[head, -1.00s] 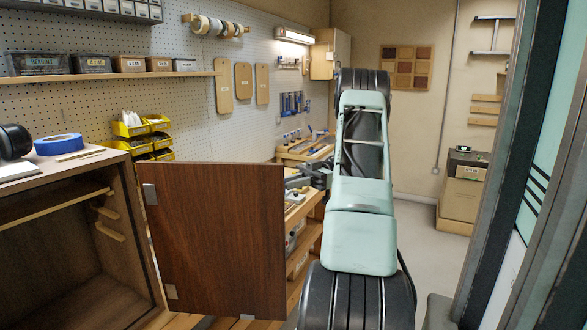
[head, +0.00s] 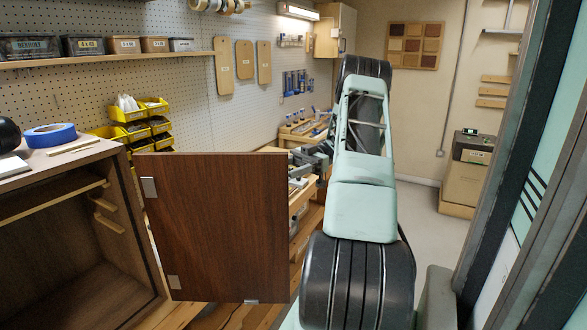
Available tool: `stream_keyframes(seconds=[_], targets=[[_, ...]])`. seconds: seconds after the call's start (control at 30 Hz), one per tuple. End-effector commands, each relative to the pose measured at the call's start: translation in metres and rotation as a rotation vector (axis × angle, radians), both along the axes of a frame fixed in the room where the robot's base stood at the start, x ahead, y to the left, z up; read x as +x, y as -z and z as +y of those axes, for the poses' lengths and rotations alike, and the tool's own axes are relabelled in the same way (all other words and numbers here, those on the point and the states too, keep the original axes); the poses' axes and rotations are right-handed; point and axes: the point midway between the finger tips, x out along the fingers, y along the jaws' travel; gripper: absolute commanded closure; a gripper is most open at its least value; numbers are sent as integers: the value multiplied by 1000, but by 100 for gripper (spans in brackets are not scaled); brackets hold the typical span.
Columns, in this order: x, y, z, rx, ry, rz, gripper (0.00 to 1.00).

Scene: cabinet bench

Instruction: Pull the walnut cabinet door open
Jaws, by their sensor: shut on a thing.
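The walnut cabinet door (head: 215,225) stands swung wide open in the head view, its inner face toward me and its hinge side at the left. The cabinet (head: 70,180) is at the left, with its dark inside and wooden runners showing. My gripper (head: 312,158) is at the door's free right edge, partly behind it. It is shut, but its fingertips and the door's handle are hidden by the door, so the grip itself does not show.
A roll of blue tape (head: 50,135) lies on the cabinet top. Yellow bins (head: 138,120) stand behind the door. A workbench (head: 300,185) with tools runs behind the door and my arm. Floor (head: 425,235) is clear beyond my arm.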

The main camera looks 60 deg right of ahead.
Motion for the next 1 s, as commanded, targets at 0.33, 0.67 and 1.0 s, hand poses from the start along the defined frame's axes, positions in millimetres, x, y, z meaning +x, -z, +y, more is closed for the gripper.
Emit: stream_keyframes(seconds=[0.33,0.67,1.0], targets=[[8,-1,3,-2,0,-13,69],[8,-2,2,-3,0,-14,71],[-4,0,-22,-3,6,-16,75]])
